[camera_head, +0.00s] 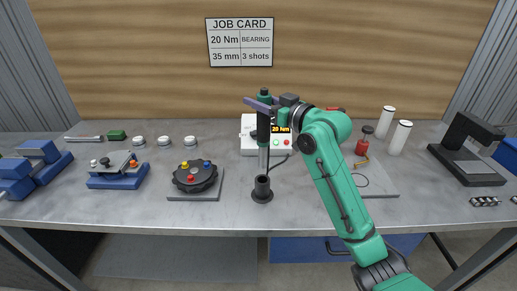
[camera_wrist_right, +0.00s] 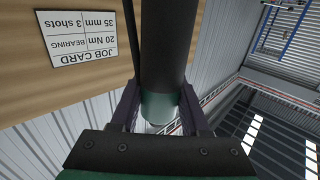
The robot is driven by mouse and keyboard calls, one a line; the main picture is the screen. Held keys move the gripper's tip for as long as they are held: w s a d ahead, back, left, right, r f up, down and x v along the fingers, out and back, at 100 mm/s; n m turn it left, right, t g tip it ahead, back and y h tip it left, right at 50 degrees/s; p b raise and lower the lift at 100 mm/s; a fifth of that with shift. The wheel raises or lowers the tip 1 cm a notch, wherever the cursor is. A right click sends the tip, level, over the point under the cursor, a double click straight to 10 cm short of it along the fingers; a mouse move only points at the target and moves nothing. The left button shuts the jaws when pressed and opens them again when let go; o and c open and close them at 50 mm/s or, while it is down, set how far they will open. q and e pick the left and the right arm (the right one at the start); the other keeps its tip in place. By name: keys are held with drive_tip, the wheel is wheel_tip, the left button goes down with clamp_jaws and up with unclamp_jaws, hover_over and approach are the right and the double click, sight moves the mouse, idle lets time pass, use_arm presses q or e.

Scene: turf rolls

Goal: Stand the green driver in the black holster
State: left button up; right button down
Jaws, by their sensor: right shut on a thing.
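The wrist view shows the dark body and green band of the driver (camera_wrist_right: 166,50) between the two fingers of the right gripper (camera_wrist_right: 160,112). The black holster (camera_head: 262,190) stands on the bench directly below the driver. The driver's lower end is just over the holster's mouth; I cannot tell whether it has entered. My left gripper is not in view.
A white box with buttons (camera_head: 248,143) stands behind the driver. A black round fixture (camera_head: 195,177) sits on a plate to the left.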

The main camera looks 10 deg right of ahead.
sight(259, 118)
wheel_tip(259, 118, down, 5)
drive_tip(key=shift+s+p, duration=0.1)
drive_tip(key=shift+p, duration=0.3)
drive_tip(key=shift+w+f, duration=0.25)
drive_tip(key=shift+f, duration=0.3)
drive_tip(key=shift+w+f, duration=0.2)
drive_tip(key=shift+f, duration=0.35)
drive_tip(key=shift+w+f, duration=0.3)
drive_tip(key=shift+f, duration=0.65)
drive_tip(key=f, duration=0.2)
drive_tip(key=shift+s+f+p, duration=0.35)
drive_tip(key=shift+f+p, duration=0.05)
drive_tip(key=shift+f, duration=0.4)
drive_tip(key=shift+w+f, duration=0.1)
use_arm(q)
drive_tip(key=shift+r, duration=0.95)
use_arm(e)
drive_tip(key=shift+f, duration=0.1)
drive_tip(key=shift+c, duration=2)
unclamp_jaws()
